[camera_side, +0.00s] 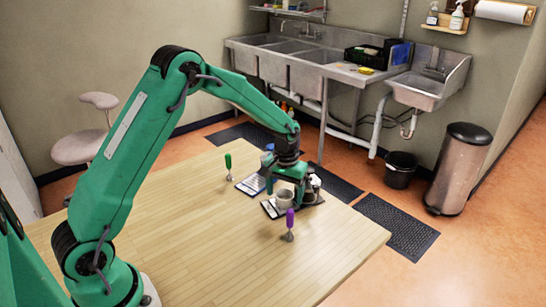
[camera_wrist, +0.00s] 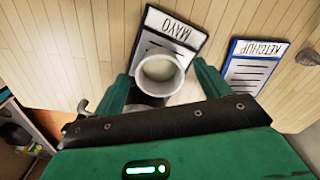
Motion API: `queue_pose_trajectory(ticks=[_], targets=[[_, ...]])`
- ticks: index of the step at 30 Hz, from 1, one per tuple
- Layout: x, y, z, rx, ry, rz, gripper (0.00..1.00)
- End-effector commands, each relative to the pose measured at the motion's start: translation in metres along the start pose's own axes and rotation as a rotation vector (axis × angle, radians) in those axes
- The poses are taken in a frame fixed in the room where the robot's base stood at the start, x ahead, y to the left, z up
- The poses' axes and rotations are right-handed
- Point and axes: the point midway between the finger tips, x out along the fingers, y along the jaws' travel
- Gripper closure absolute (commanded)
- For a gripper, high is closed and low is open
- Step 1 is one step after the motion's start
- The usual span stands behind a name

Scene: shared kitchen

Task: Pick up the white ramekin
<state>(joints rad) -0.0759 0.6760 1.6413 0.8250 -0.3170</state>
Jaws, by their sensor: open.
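The white ramekin (camera_wrist: 160,68) shows in the wrist view between the two green fingers of my gripper (camera_wrist: 162,84). It overlaps the lower part of the black-edged MAYO card (camera_wrist: 180,24). In the side view the ramekin (camera_side: 284,201) stands at the MAYO card (camera_side: 269,209), just below my gripper (camera_side: 288,187). My gripper is open, with a finger on either side of the ramekin. I cannot tell whether either finger touches it. The ramekin's lower part is partly hidden in the wrist view.
The blue-edged KETCHUP card (camera_side: 251,186) lies behind and left. A purple-handled tool (camera_side: 289,222) stands close in front of the ramekin, and a green-handled tool (camera_side: 228,167) farther back. The near part of the wooden table (camera_side: 220,250) is clear.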

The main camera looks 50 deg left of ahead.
Motion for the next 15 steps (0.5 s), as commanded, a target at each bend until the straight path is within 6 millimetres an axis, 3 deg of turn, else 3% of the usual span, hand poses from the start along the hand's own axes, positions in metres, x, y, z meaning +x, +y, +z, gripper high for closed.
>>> queue_pose_trajectory(ticks=[5, 15], targets=[[0.0116, -0.0001, 0.0002, 0.0, 0.0, 0.0, 0.25], [0.0118, -0.0001, 0.0, 0.0, 0.001, 0.0, 0.25]])
